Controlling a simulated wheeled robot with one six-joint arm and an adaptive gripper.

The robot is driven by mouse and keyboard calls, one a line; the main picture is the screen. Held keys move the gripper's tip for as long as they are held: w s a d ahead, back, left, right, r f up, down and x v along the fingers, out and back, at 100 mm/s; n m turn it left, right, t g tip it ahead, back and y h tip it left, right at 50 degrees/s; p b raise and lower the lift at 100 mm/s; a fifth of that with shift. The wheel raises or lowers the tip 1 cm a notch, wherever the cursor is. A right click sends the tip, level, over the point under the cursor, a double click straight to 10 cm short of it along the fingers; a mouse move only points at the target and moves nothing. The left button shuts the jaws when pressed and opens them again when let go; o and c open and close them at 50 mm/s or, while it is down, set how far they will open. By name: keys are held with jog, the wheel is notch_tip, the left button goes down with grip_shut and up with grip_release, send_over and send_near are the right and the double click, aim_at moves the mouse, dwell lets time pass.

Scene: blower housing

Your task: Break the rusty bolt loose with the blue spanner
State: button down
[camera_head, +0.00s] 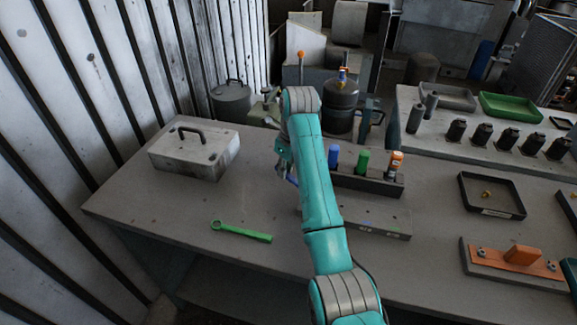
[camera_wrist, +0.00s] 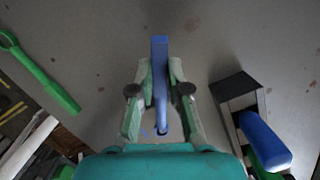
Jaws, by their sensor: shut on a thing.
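The blue spanner (camera_wrist: 160,75) stands between the two fingers of my gripper (camera_wrist: 159,92) in the wrist view, its shaft pointing away from the palm. My gripper is shut on it. In the head view my gripper (camera_head: 284,170) is partly hidden by my arm, above the grey bench. Only a small blue piece of the spanner (camera_head: 292,180) shows there. I cannot make out a rusty bolt for certain. An orange bracket (camera_head: 521,255) with small bolt heads on its plate sits at the right, apart from my gripper.
A green spanner (camera_head: 241,232) lies on the bench, also in the wrist view (camera_wrist: 40,72). A lidded grey box (camera_head: 194,155) stands at left. A black tray (camera_head: 491,196) lies right.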

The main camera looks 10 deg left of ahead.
jog(key=shift+s+a+n, duration=0.15)
jog(key=shift+s+n, duration=0.3)
jog(key=shift+n, duration=0.05)
jog(key=shift+r, duration=0.1)
